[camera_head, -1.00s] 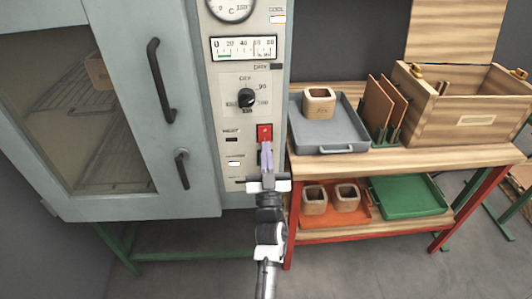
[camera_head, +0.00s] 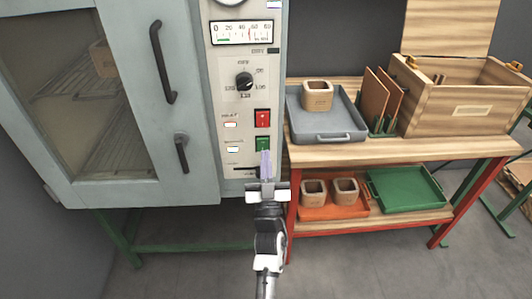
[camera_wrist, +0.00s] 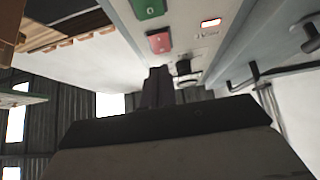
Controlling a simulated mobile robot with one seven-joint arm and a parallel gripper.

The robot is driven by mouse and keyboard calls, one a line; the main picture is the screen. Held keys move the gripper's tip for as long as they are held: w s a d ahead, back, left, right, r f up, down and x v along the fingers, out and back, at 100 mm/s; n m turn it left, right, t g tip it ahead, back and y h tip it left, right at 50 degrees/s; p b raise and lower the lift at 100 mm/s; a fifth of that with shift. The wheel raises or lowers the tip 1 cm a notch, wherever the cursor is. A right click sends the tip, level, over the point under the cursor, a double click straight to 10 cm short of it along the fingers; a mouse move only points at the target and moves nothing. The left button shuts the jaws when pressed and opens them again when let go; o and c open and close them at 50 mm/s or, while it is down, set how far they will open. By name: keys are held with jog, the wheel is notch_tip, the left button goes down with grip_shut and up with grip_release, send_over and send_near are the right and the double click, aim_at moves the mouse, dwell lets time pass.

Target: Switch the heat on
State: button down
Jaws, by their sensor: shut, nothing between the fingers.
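The oven's control panel (camera_head: 230,105) is upright at the picture's centre left. In the wrist view the red switch (camera_wrist: 159,42) and green switch (camera_wrist: 148,8) lie beyond my fingertips. My gripper (camera_head: 265,156) is shut and empty, its tips just below the red switch, overlapping the green switch's lower edge in the head view. Whether they touch the panel I cannot tell.
A black dial (camera_head: 244,80) and a scale (camera_head: 241,32) sit higher on the panel. The oven door with its handle (camera_head: 163,62) is at left. A wooden bench (camera_head: 400,149) with a grey tray (camera_head: 328,137) and a wooden box (camera_head: 460,110) stands close at right.

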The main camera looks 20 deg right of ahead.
jog(key=s+a+f+b, duration=0.1)
jog(key=s+f+b, duration=0.1)
jog(key=f, duration=0.3)
jog(key=shift+s+f, duration=0.2)
jog(key=shift+s, duration=0.55)
